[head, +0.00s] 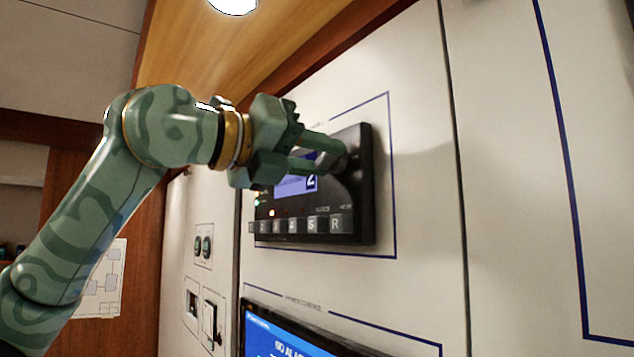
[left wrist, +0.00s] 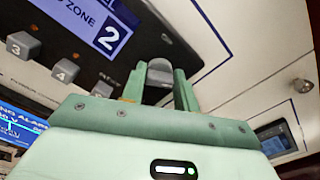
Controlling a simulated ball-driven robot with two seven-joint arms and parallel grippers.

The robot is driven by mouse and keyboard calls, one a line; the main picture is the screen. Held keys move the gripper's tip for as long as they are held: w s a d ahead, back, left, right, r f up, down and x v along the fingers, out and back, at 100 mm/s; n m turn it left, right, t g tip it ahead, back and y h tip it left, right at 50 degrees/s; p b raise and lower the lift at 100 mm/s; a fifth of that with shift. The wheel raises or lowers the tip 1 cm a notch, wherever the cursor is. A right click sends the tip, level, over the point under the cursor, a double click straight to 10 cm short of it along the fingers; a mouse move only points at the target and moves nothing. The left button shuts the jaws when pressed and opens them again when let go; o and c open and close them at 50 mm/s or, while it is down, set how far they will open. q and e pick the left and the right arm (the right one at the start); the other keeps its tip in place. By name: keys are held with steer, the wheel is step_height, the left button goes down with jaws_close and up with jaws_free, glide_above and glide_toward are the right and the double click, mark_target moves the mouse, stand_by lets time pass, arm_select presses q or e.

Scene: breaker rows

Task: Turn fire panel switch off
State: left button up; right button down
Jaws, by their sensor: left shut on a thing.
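The fire panel (head: 362,205) is a black box on the white wall, with a lit display (head: 290,186) showing a 2 and a row of grey buttons (head: 318,224) along its lower edge. My left gripper (head: 338,158) reaches in from the left, its fingers at the panel's right part. In the left wrist view, a grey rounded switch knob (left wrist: 160,70) sits between the two green fingers (left wrist: 162,88), and they are shut on it. The fingers hide most of the knob in the head view, and its turned position cannot be told. My right gripper is out of view.
A blue screen (head: 280,335) is set in the wall below the panel. Small switches (head: 203,247) sit on the wall at lower left. A wooden overhang (head: 240,60) runs above.

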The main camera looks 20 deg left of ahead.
arm_select(q)
steer(key=n+b, duration=0.1)
steer(key=n, duration=0.1)
steer(key=n+b, duration=0.1)
steer(key=b, duration=0.1)
steer(key=shift+f+n, duration=0.2)
steer(key=shift+n, duration=0.2)
steer(key=n+b, duration=0.2)
steer(key=shift+a+n, duration=0.1)
steer(key=shift+n, duration=0.3)
steer(key=n+b, duration=0.2)
steer(key=n, duration=0.1)
steer(key=shift+w, duration=0.1)
steer(key=shift+n+b, duration=0.55)
steer(key=shift+n, duration=0.65)
steer(key=o, duration=1)
steer(key=shift+c, duration=0.2)
